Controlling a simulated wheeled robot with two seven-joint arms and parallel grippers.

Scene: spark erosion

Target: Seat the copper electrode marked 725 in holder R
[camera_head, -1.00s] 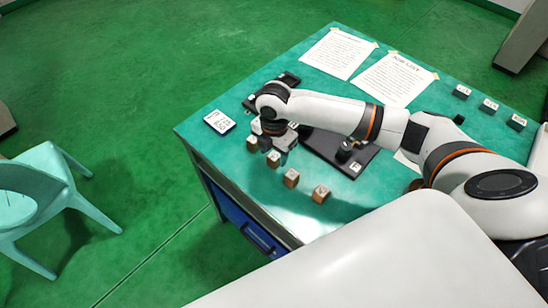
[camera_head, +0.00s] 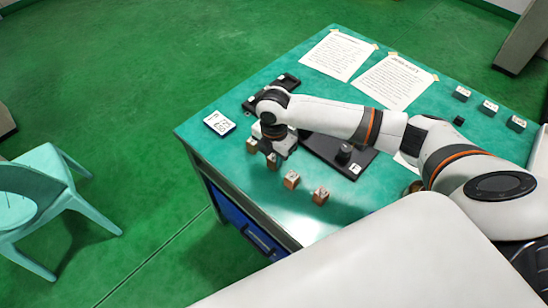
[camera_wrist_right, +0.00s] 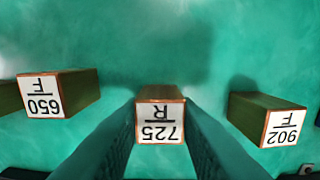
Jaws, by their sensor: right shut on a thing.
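The copper electrode marked 725 with an R below it (camera_wrist_right: 160,127) is between the two fingers of my right gripper in the right wrist view. My right gripper (camera_head: 272,157) is shut on it, low over the front-left part of the table in the head view. The electrode appears in line with the other blocks; I cannot tell whether it is clear of the table. A black holder base (camera_head: 325,153) with a dark round post (camera_head: 344,153) lies right of the gripper, partly hidden by my arm. Its small white label is too small to read surely. My left gripper is out of view.
Electrodes marked 650 F (camera_wrist_right: 70,92) and 902 F (camera_wrist_right: 268,118) stand close on either side. Two blocks (camera_head: 291,180) (camera_head: 320,195) stand near the front edge. A white display card (camera_head: 219,122), two papers (camera_head: 395,79) and several dark blocks (camera_head: 489,106) are farther out.

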